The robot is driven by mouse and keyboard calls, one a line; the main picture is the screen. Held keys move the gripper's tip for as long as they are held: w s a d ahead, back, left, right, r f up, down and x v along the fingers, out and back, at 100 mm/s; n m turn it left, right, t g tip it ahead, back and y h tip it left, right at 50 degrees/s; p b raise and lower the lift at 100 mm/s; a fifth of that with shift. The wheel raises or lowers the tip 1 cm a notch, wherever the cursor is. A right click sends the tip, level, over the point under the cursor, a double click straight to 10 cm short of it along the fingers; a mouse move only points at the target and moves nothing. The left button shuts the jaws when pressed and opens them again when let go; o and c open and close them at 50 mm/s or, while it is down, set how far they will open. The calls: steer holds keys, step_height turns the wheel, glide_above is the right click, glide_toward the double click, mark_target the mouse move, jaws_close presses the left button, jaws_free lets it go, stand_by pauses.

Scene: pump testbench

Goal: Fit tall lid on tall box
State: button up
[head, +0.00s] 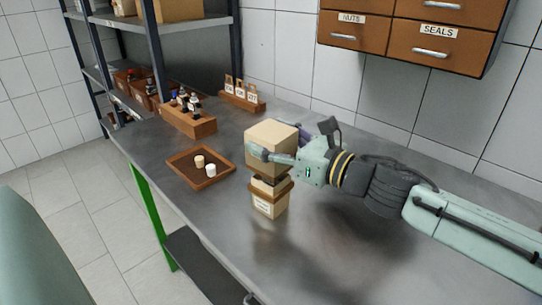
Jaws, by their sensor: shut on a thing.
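The tall box (269,205) stands upright on the workbench, cream-coloured with a brown band near its top and a small label on its front. My gripper (272,155) is shut on the tall lid (272,134), a cream block-shaped lid, and holds it over the box. The fingers come in from the right and one lies across the lid's near side. A dark gap and a pale part show between the lid and the box's band. Whether the lid touches the box I cannot tell.
A brown tray (184,171) with two small pale pieces lies left of the box. A wooden holder with bottles (188,121) and a rack with labelled cards (242,97) stand behind. Drawers (440,45) hang at upper right. The bench front is clear.

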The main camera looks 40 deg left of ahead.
step_height(320, 180, down, 4)
steer(key=shift+r+p, duration=0.1)
steer(key=shift+p, duration=0.3)
steer(key=shift+f+b, duration=0.35)
steer(key=shift+b, duration=0.05)
steer(key=o, duration=1.1)
steer(key=shift+c, duration=0.2)
steer(key=shift+r+p, duration=0.3)
steer(key=shift+p, duration=0.1)
steer(key=d+b, duration=0.4)
steer(key=d, duration=0.8)
steer(key=shift+w, duration=0.15)
steer(key=shift+f, duration=0.1)
